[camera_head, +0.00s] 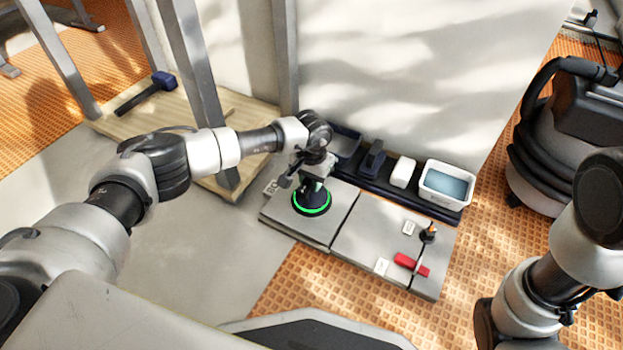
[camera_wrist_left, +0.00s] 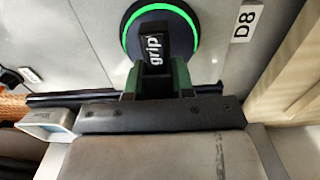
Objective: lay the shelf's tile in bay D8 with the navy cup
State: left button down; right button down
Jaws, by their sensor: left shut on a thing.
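The navy cup (camera_head: 312,201), a round suction cup with a bright green ring, stands on a grey tile (camera_head: 331,228) at the left of the tiled strip. The cup also shows in the left wrist view (camera_wrist_left: 130,38), with "grip" on its handle. My left gripper (camera_head: 317,172) is shut on the cup's handle, above the tile. The label D8 (camera_wrist_left: 243,24) lies beside the cup in the left wrist view. Whether the tile is flush with its neighbour I cannot tell. My right arm shows at the right, but its gripper is out of view.
Behind stand a dark block (camera_head: 371,160), a white block (camera_head: 402,172) and a white tub (camera_head: 445,185). A blue mallet (camera_head: 160,82) lies left; a vacuum (camera_head: 545,160) stands right.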

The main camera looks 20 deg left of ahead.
pick_arm(q)
jog(key=shift+f, duration=0.25)
dwell(0.5)
jog(key=c, duration=0.9)
grip_release()
notch_tip(320, 180, up, 10)
jog(key=p, duration=0.7)
jog(key=shift+r+p, duration=0.3)
jog(key=shift+r, duration=0.15)
